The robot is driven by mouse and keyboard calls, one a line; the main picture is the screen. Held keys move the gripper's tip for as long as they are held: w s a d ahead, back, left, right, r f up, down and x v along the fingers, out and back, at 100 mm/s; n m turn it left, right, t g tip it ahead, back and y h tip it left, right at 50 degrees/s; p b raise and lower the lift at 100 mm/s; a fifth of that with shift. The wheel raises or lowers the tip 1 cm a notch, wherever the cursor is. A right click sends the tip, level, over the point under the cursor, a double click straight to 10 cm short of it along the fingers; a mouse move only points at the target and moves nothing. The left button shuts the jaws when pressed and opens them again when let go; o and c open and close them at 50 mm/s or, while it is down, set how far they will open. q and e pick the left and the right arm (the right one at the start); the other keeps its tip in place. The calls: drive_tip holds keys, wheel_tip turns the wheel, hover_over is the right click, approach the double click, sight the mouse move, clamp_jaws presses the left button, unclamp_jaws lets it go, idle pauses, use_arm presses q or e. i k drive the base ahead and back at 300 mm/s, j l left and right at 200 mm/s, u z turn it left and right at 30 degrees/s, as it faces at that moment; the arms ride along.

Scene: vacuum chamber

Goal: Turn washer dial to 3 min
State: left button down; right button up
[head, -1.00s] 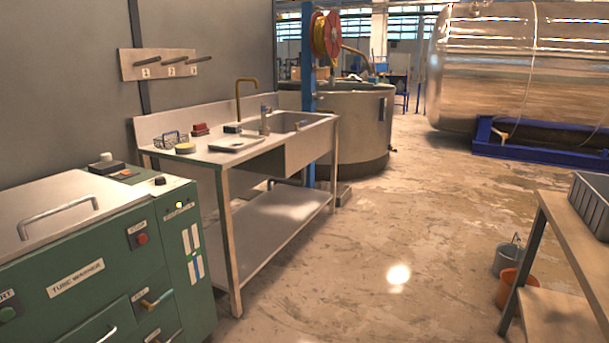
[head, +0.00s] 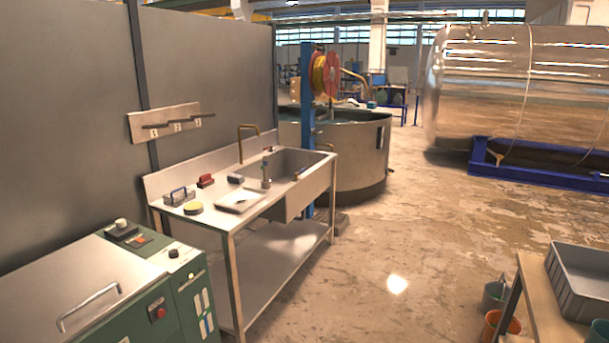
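The green tube washer (head: 150,303) stands at the lower left of the head view, with a pale metal lid (head: 75,290) and a bar handle (head: 90,306). A dark knob with a light top (head: 121,225) sits on its top at the back. A second small black knob (head: 173,254) sits on the pale panel at the right end. I cannot tell which is the dial, and no minute marks can be read. A red button (head: 158,313) is on the front. The lower front is cut off by the frame. Neither gripper is in view.
A steel sink bench (head: 232,214) with small items on top stands just beyond the washer. A wooden table (head: 540,305) with a grey crate (head: 585,280) is at the lower right, with buckets (head: 495,295) beside it. The floor (head: 385,250) between is clear.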

sight(173, 253)
drive_tip(key=u, duration=0.6)
drive_tip(key=i+l+u, duration=0.1)
drive_tip(key=u, duration=0.35)
drive_tip(key=i+l+u, duration=0.2)
drive_tip(key=u, duration=0.25)
drive_tip(key=i+l+u, duration=0.15)
drive_tip(key=u, duration=0.3)
drive_tip(key=i+l+u, duration=0.25)
drive_tip(key=l, duration=0.3)
drive_tip(key=l+u, duration=0.25)
drive_tip(key=l, duration=0.3)
